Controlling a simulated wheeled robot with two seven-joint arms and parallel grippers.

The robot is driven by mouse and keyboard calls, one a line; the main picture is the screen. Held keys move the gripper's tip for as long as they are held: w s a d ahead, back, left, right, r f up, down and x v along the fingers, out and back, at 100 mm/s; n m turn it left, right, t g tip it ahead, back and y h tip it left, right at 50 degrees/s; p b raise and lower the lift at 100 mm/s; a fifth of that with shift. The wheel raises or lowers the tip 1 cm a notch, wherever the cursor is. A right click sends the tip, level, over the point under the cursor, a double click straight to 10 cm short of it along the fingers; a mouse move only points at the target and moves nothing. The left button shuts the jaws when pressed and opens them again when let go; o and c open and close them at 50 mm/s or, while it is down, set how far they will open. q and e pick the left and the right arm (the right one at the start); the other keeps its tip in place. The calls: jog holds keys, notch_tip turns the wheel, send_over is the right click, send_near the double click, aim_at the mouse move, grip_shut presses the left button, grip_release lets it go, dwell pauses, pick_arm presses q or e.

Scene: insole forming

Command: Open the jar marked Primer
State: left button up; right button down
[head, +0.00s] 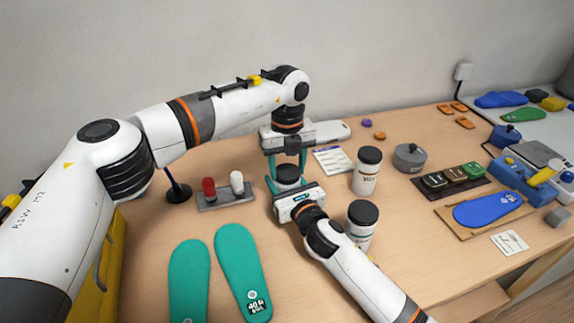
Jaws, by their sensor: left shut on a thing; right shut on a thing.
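A jar with a black lid (288,172) stands on the table between my two grippers; its body and any label are mostly hidden, so I cannot read whether it is Primer. My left gripper (287,168) points down from above, its teal fingers shut on either side of the lid. My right gripper (288,186) comes in low from the front and is shut on the jar's body; its fingers are largely hidden. Two more white jars with black lids stand to the right, a rear jar (366,178) and a front jar (360,232); their labels are not clearly legible.
The front jar stands close beside my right arm. A grey holder (226,200) with red and white pegs is left of the grippers. Teal insoles (241,262) lie in front. A grey round pot (409,158), dark blocks (452,180) and a blue insole (487,208) lie right.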

aim_at(288, 171)
pick_arm(q)
jog(key=n, duration=0.6)
jog(key=shift+n, duration=0.3)
jog(key=n, duration=0.6)
jog(key=shift+r+n, duration=0.1)
jog(key=shift+n, duration=0.3)
jog(key=shift+r, duration=0.15)
jog(key=shift+r, duration=0.95)
jog(key=shift+r, duration=0.1)
jog(key=shift+r, duration=1.9)
pick_arm(e)
jog(key=shift+c, duration=2.2)
grip_release()
